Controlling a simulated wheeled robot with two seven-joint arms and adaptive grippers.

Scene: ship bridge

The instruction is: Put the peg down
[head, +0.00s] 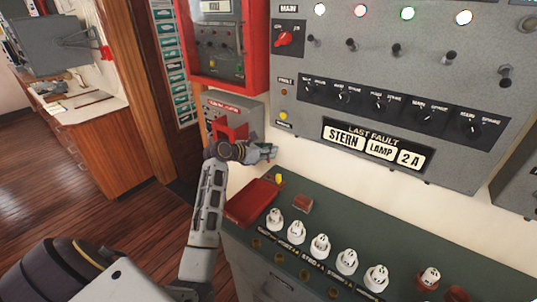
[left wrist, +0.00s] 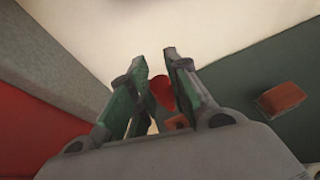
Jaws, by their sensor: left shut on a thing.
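My left gripper (head: 265,152) is above the back left of the green console top, near the cream wall. In the left wrist view its green fingers (left wrist: 158,85) are closed around a red, rounded piece (left wrist: 162,92), which seems to be the peg. Most of the piece is hidden by the fingers. In the head view I cannot make out the held piece clearly. A small yellow piece (head: 278,178) shows just below the gripper, beside the red tray (head: 250,207). My right gripper is not in view.
A reddish-brown block (head: 302,203) lies on the console top (head: 399,259); it also shows in the left wrist view (left wrist: 282,97). Several white round fittings (head: 320,246) stand in a row in front. A grey switch panel (head: 390,75) and a red-framed box (head: 215,45) are on the wall.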

